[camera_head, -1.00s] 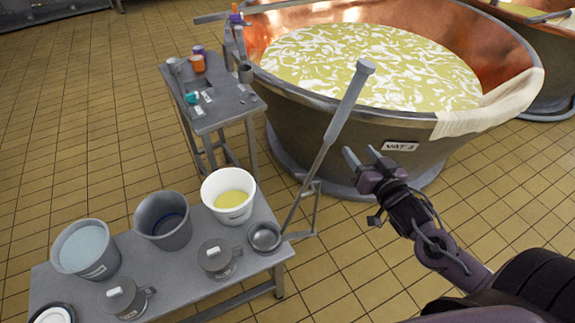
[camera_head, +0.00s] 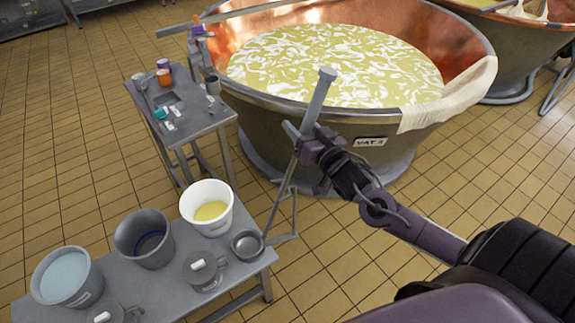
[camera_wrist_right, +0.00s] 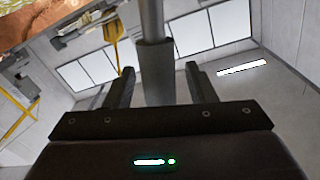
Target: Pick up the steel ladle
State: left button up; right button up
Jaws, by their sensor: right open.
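The steel ladle (camera_head: 316,102) leans steeply, with its round bowl low at the right end of the near bench and its long handle rising toward the vat. It has a thicker grip at the top. In the right wrist view, the handle (camera_wrist_right: 156,72) stands between the two spread fingers of the right gripper (camera_wrist_right: 160,80), with gaps on both sides. The right gripper is open. My left gripper is not in view.
The near bench (camera_head: 172,290) holds a white bucket of yellow liquid (camera_head: 208,206), grey buckets and lidded pots. A small side table (camera_head: 196,122) carries cups and small items. The copper vat (camera_head: 268,125) of curds stands close behind the ladle. Tiled floor is clear at left.

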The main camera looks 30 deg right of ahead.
jog(key=shift+w, duration=0.25)
grip_shut()
jog(key=shift+r, duration=0.15)
